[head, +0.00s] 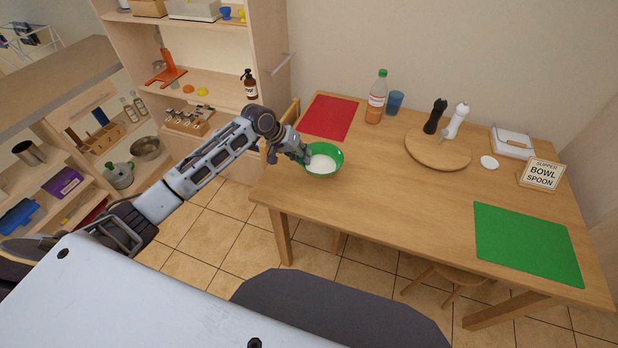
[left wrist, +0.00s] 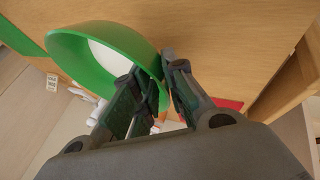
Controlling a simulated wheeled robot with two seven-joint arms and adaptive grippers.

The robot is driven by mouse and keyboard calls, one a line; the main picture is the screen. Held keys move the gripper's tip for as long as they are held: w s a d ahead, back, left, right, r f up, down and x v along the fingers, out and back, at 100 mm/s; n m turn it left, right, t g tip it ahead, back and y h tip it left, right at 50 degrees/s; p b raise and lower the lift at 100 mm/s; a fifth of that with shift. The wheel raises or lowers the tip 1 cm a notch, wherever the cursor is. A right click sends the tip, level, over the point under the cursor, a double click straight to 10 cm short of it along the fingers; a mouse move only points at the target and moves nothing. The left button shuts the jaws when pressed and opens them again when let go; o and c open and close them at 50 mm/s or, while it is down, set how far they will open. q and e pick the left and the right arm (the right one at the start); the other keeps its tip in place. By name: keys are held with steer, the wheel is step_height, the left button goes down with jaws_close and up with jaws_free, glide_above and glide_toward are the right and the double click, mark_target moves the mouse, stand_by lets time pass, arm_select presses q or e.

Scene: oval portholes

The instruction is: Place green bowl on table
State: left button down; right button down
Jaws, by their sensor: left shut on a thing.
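My left gripper (head: 306,156) is at the bowl's left rim. In the left wrist view, the fingers of my left gripper (left wrist: 152,88) are shut on the rim of the green bowl (left wrist: 75,52), one on each side of the wall. Whether the bowl's base touches the table is hard to tell. My right gripper is not in view.
A red mat (head: 329,117) lies behind the bowl, and a green mat (head: 527,243) at the front right. A bottle (head: 376,97), blue cup (head: 395,102), round board (head: 438,153) with two mills, and sign (head: 541,174) stand farther back. The table's middle is clear.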

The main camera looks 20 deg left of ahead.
arm_select(q)
steer(key=shift+f, duration=2.45)
steer(key=shift+f, duration=0.15)
steer(key=shift+f, duration=1.75)
steer(key=c, duration=1.5)
jaws_free()
steer(key=shift+f, duration=0.1)
steer(key=shift+o, duration=0.2)
